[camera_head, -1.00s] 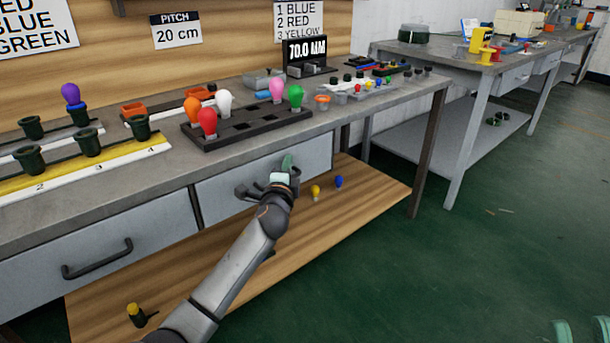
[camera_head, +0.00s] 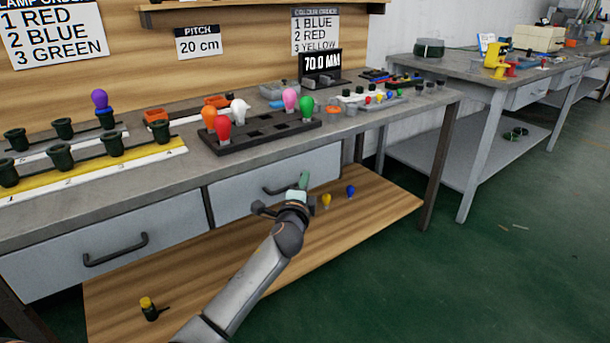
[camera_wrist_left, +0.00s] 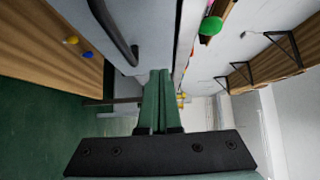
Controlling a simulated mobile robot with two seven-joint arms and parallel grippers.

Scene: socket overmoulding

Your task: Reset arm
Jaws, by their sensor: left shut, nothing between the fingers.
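My left gripper (camera_head: 304,180) is in front of the right drawer (camera_head: 270,184) of the workbench, below the bench top. Its green fingers are shut with nothing between them, as the left wrist view (camera_wrist_left: 158,100) also shows. The drawer's dark handle (camera_wrist_left: 112,30) is close beside the fingers in the left wrist view; I cannot tell whether they touch. My right gripper is not in view.
A black tray (camera_head: 262,136) with coloured bulbs stands on the bench top. A yellow rail (camera_head: 90,168) with dark green sockets lies left of it. A wooden lower shelf (camera_head: 250,255) holds small yellow and blue bulbs. The green floor at right is open.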

